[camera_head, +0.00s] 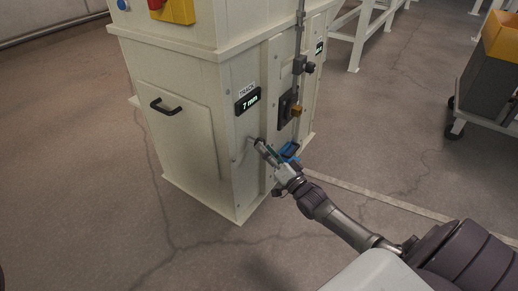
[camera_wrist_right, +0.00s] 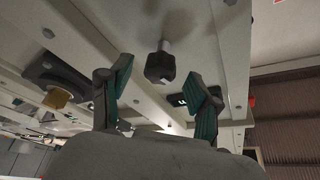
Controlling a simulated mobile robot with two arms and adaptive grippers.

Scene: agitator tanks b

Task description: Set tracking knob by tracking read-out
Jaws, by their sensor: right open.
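The tracking read-out (camera_head: 248,101) is a dark display on the pale cabinet, under a label that reads "TRACK". It shows "7 mm". Below it, my right gripper (camera_head: 265,151) is close to the cabinet face, its arm coming from the lower right. In the right wrist view, a black faceted knob (camera_wrist_right: 160,65) on a short silver shaft sticks out from the panel. It appears between the two spread fingers of my right gripper (camera_wrist_right: 162,80), with a gap on both sides. In the head view the gripper partly hides the knob. My left gripper is not in view.
The cabinet has a black-handled door (camera_head: 165,107) and a dark plate with a brass-coloured part (camera_head: 296,111) right of the read-out. A blue part (camera_head: 289,151) shows beside the gripper. A cart (camera_head: 484,90) stands at the right. The floor in front is clear.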

